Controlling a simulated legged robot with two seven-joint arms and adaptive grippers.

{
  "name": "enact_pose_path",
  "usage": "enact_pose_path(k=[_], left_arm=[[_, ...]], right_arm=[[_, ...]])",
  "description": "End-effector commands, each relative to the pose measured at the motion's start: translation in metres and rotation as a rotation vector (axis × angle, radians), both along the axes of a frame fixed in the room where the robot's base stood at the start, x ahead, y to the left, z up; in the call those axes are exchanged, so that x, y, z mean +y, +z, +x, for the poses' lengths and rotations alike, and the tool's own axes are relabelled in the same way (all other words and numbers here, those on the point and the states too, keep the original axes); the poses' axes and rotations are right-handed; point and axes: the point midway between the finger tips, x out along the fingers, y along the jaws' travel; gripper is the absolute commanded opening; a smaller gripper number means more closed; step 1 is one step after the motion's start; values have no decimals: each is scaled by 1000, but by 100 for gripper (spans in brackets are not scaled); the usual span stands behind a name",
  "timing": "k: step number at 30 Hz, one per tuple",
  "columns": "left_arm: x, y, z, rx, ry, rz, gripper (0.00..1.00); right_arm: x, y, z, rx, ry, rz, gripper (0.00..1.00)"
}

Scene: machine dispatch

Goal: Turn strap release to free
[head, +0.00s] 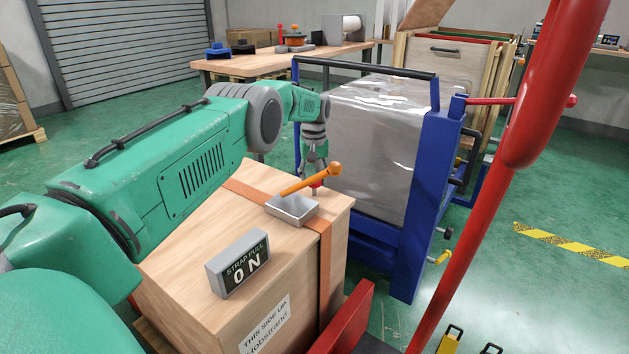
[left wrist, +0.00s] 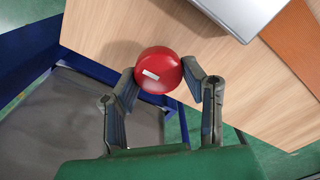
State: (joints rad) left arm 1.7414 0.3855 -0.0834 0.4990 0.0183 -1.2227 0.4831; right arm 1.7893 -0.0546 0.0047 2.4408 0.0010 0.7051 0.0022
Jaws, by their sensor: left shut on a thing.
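A wooden crate (head: 190,245) stands in front of me with an orange strap (head: 325,258) around it. On its top is a grey metal box (head: 291,210) with an orange lever (head: 305,181) slanting up to the right. My left gripper (head: 315,178) reaches down from above. In the left wrist view its two fingers (left wrist: 163,88) are closed on the red knob's sides. My right gripper is not in view.
A blue cart (head: 428,170) with a wrapped load is close behind. A red tube (head: 480,215) crosses the right side. A workbench (head: 290,61) stands at the back. Green floor is open at right.

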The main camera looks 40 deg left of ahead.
Motion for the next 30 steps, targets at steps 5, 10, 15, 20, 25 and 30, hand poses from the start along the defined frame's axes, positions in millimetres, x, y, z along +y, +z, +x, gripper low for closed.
enact_pose_path(k=[5, 10, 15, 20, 25, 30], left_arm=[[-2, 6, 4, -11, 25, 0, 9], [-3, 6, 4, -9, 30, -1, 9], [-4, 5, 3, -8, 29, -3, 9], [-4, 5, 3, -5, 28, -3, 58], [-3, 2, 2, -1, 29, -3, 58], [-1, 3, 1, 0, 29, -4, 58]], right_arm=[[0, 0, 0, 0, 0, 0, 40], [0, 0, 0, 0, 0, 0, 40], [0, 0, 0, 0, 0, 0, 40], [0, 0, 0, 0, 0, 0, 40], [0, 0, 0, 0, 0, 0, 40], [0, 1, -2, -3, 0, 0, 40]])
